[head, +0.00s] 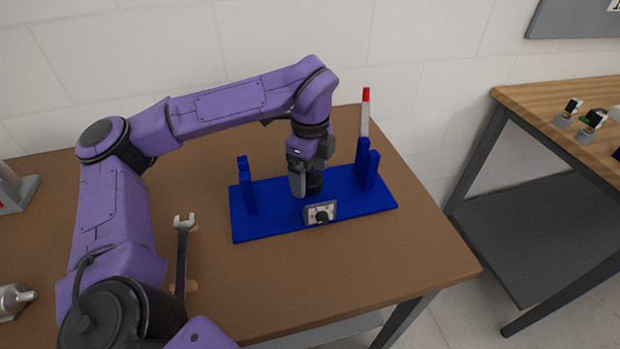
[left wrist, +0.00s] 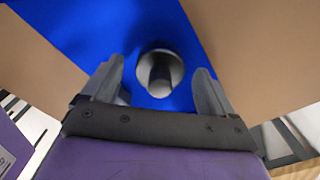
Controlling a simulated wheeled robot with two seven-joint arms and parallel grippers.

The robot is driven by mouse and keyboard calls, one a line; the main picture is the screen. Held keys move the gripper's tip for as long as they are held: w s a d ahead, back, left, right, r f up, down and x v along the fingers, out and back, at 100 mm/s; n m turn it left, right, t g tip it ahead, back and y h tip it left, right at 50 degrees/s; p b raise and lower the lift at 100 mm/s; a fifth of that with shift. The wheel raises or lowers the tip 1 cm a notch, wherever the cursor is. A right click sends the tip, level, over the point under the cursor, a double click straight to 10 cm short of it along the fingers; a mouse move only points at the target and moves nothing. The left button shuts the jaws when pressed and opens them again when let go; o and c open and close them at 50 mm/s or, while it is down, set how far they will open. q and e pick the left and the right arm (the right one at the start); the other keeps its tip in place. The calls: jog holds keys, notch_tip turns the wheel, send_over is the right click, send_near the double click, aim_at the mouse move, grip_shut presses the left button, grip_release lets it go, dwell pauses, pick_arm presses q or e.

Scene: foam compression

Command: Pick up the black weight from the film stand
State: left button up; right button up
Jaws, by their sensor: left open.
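The blue film stand (head: 275,215) lies on the brown table, with upright blue posts at its left and right ends. The black weight (head: 315,186) stands on it near the middle, partly hidden by my left gripper (head: 305,188). That gripper points down over the stand, beside or around the weight; the head view does not settle which. In the left wrist view, my left gripper (left wrist: 158,88) is open, and the round dark weight (left wrist: 160,70) shows between and beyond its two fingers. My right gripper is not in view.
A small light plate with a black knob (head: 320,213) sits at the stand's front edge. A red-and-white stick (head: 365,112) rises at the right posts. A wrench (head: 182,255) lies left of the stand. The table's front right is clear. A second table (head: 540,102) stands at the right.

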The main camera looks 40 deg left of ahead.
pick_arm(q)
jog(key=shift+f, duration=0.45)
jog(key=c, duration=1.3)
grip_shut()
jog(key=shift+r, duration=0.15)
